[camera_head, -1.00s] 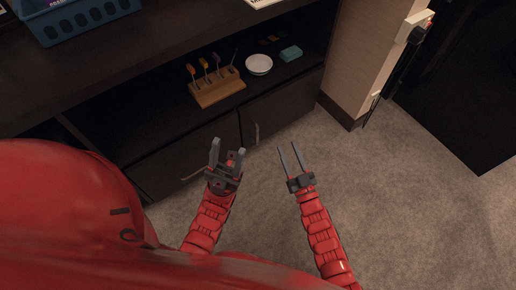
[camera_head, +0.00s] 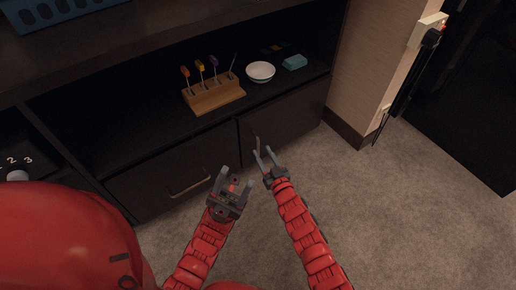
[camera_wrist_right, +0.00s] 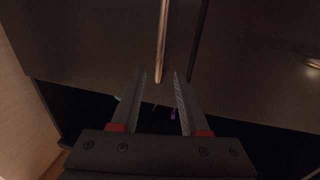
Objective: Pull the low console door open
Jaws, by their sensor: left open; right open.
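The low console has two dark lower fronts side by side. The right door (camera_head: 292,118) has a thin upright handle (camera_head: 257,144) near its left edge and looks shut. The left front (camera_head: 150,182) has a crosswise metal bar handle (camera_head: 190,187). My right gripper (camera_head: 264,151) is open at the upright handle. In the right wrist view the handle (camera_wrist_right: 162,40) comes down between the open fingers (camera_wrist_right: 160,73), its end near the tips; I cannot tell if they touch. My left gripper (camera_head: 238,175) is open and empty, lower left of the right one.
The shelf above holds a wooden block (camera_head: 213,95) with several upright tools, a white bowl (camera_head: 260,72) and a teal item (camera_head: 294,62). A blue basket (camera_head: 50,12) is at top left. A wall post (camera_head: 360,75) stands right of the console. Carpet (camera_head: 400,210) is clear at right.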

